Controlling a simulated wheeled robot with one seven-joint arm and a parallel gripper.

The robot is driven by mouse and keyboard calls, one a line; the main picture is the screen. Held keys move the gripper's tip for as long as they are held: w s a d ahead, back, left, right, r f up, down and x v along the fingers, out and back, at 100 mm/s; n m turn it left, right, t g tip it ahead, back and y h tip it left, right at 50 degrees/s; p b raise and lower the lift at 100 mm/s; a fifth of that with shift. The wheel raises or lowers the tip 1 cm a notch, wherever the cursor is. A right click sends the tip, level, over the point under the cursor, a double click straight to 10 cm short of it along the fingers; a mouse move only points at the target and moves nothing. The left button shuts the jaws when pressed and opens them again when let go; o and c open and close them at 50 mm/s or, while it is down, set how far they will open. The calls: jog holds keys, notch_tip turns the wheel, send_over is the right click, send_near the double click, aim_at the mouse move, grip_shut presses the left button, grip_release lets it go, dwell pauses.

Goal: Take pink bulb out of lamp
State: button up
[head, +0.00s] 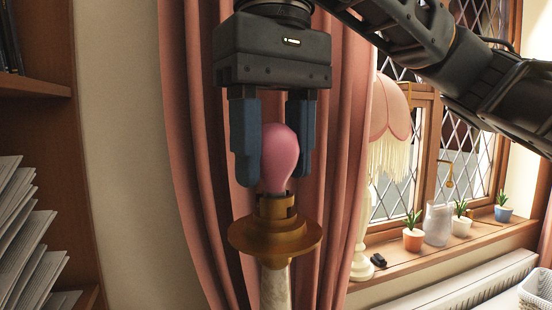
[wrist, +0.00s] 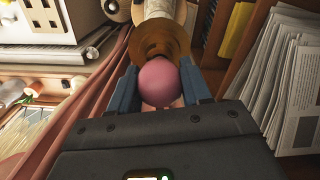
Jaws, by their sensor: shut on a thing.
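The pink bulb (head: 279,160) stands upright with its base in the brass socket of the lamp (head: 275,237), above a pale stem. My gripper (head: 273,165) points down over the lamp, with one blue finger on each side of the bulb, and is shut on it. In the wrist view the round top of the pink bulb (wrist: 165,82) shows between the fingers, with the brass lamp collar (wrist: 162,42) behind it. The bulb's lower end is hidden inside the socket.
Pink curtains (head: 190,150) hang right behind the lamp. A bookshelf with papers (head: 25,240) stands at the left. At the right are a fringed lamp (head: 391,120) and a windowsill (head: 400,262) with small pots and a glass jar (head: 437,224).

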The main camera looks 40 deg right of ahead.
jog(key=shift+n+p, duration=1.2)
jog(key=shift+p, duration=0.05)
jog(key=shift+n, duration=0.4)
jog(key=shift+n, duration=0.8)
jog(key=shift+n, duration=0.8)
jog(key=shift+r, duration=0.35)
jog(key=shift+r, duration=0.35)
jog(key=shift+r, duration=0.85)
